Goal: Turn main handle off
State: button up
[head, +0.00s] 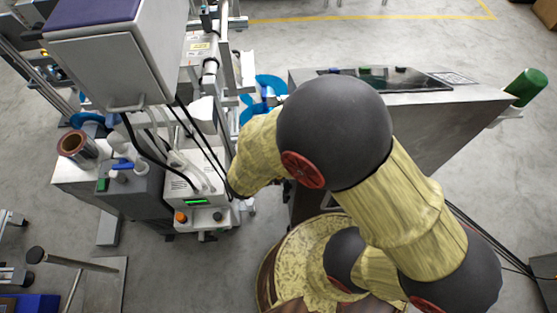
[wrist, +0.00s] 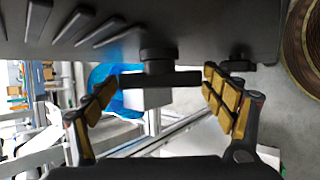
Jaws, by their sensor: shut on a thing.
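In the wrist view, the main handle (wrist: 160,81) is a black crossbar on a short round stem under a dark panel (wrist: 190,25). My gripper (wrist: 158,92) has its gold-padded fingers on either side of the crossbar, shut on its two ends. A pale grey block shows just behind the handle. My gripper and the handle are hidden there behind the arm's dark joint and yellow link.
In the head view, a grey cabinet with a dark top panel (head: 390,82) stands right of the machine. Open floor lies behind.

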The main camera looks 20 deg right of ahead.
jog(key=t, duration=0.1)
jog(key=t+h+b, duration=0.1)
jog(key=shift+s+a+f+m+t, duration=0.15)
jog(key=shift+s+f+m+t, duration=0.15)
jog(key=shift+f+m+t, duration=0.1)
jog(key=m+t+h, duration=0.1)
jog(key=t, duration=0.1)
jog(key=f+m+t+h, duration=0.1)
jog(key=t+h, duration=0.1)
jog(key=shift+s+f+t+h, duration=0.1)
jog(key=shift+s+t+h, duration=0.05)
jog(key=shift+t+h, duration=0.15)
dwell(0.5)
jog(key=o, duration=1.1)
jog(key=shift+t, duration=0.3)
jog(key=v, duration=1.2)
